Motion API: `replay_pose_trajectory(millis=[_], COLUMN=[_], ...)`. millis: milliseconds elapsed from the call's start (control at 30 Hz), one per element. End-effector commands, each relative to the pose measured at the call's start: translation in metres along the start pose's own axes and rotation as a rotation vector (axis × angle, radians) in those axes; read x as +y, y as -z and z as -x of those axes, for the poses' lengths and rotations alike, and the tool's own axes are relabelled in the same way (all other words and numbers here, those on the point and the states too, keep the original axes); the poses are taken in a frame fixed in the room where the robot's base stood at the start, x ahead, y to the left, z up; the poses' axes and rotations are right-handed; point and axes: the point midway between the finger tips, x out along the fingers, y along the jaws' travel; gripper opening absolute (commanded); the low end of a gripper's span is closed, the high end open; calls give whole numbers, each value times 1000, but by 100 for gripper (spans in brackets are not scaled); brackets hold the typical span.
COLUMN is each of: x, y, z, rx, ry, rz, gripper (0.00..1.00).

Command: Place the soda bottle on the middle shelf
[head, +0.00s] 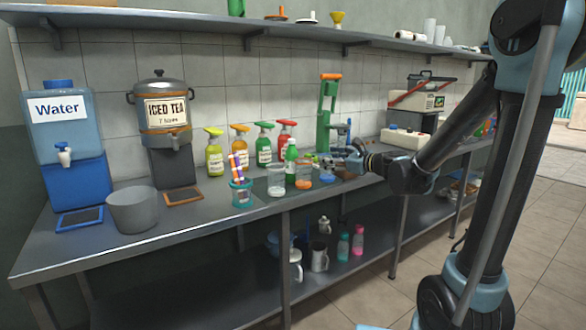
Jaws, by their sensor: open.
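A slim green bottle (291,161) with a white cap, which looks like the soda bottle, stands upright on the grey counter (110,243), behind the clear cups. The counter is the middle of three levels, between a wall shelf (190,20) above and a lower shelf (215,295) beneath. My gripper (336,166) is small in the head view, over the counter to the right of the bottle and apart from it. It is open, and I see nothing held in it. Its fingertips blend with small items behind it.
Clear cups (276,180), a teal cup of markers (241,192) and several spray bottles (214,152) crowd the bottle. A grey bucket (134,209), water dispenser (62,125) and iced tea urn (161,112) stand left. A green press (328,112) stands behind my gripper.

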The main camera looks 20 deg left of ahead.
Motion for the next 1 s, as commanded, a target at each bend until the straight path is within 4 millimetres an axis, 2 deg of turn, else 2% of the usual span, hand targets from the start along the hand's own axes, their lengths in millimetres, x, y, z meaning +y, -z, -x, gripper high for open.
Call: replay_pose_trajectory(millis=[100, 300, 467, 1000], x=[-8, -15, -16, -22], y=[-4, -7, -9, -18], z=[-18, -32, -50, -140], rx=[-55, -97, -102, -101], ry=[25, 43, 42, 43], rz=[-149, -275, -288, -285], gripper=[53, 53, 53, 53])
